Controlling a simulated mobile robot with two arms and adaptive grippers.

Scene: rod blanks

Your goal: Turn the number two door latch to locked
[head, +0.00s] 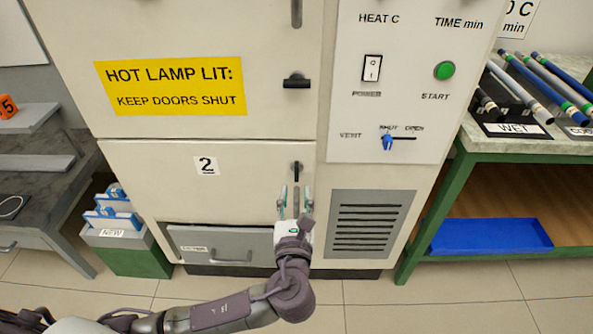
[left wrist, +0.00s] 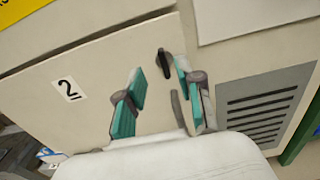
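The number two door (head: 205,205) is the lower cream door of the cabinet and looks shut. Its number label shows in the left wrist view (left wrist: 69,89). Its dark latch (head: 296,171) is near the door's right edge, with the lever roughly upright; it also shows in the left wrist view (left wrist: 164,63). My left gripper (head: 296,194) is open and empty in front of the door, just below the latch in the head view. In the left wrist view its teal fingers stand apart, with the latch between and beyond their tips. Contact with the latch is not visible.
The upper door's latch (head: 296,82) lies sideways. A grey curved handle (left wrist: 178,108) is below the number two latch. A grey drawer (head: 220,244) is under the door. A vent grille (head: 371,224) is to the right, and a green-legged table (head: 440,205) stands further right.

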